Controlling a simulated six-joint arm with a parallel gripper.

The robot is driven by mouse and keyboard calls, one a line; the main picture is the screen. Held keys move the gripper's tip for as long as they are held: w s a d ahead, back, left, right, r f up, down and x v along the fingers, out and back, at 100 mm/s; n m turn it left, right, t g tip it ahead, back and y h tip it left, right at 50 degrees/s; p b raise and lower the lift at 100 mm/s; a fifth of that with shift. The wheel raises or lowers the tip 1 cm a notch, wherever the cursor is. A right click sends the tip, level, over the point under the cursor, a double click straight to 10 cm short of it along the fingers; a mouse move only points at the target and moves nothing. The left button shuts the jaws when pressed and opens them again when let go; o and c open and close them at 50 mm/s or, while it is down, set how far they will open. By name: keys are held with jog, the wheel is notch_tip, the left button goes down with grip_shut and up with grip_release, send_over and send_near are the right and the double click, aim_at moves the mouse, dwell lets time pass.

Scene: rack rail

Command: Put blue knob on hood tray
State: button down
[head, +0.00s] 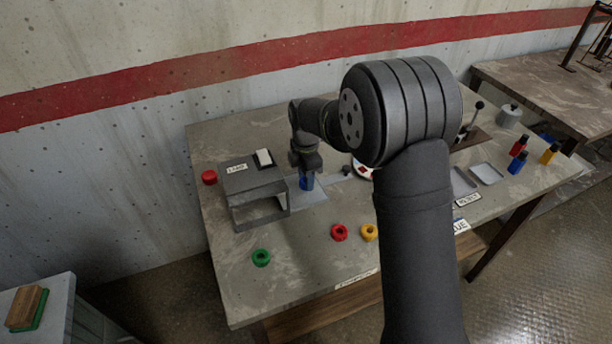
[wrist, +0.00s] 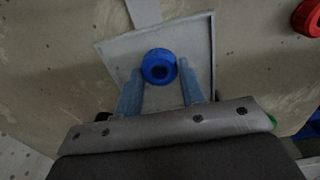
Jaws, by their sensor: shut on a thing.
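The blue knob (wrist: 159,66) is between the two fingers of my gripper (wrist: 160,78) in the wrist view, and the gripper is shut on it. Behind the knob lies a square grey tray (wrist: 118,54) with a raised rim. In the head view my gripper (head: 306,182) points down over the tray (head: 313,196), just right of the grey hood-like box (head: 250,190). The knob cannot be told apart from the blue fingers there. I cannot tell whether the knob touches the tray.
A red ring-shaped knob (head: 339,232), a yellow one (head: 369,232) and a green one (head: 261,257) lie on the table's front part. Another red piece (head: 209,177) is left of the box. Small bottles (head: 518,161) and shallow trays (head: 486,173) stand at right.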

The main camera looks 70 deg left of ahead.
jog(key=shift+f, duration=0.2)
jog(key=c, duration=0.8)
grip_release()
jog(key=shift+c, duration=0.2)
jog(key=shift+r, duration=4.05)
jog(key=shift+f, duration=4.05)
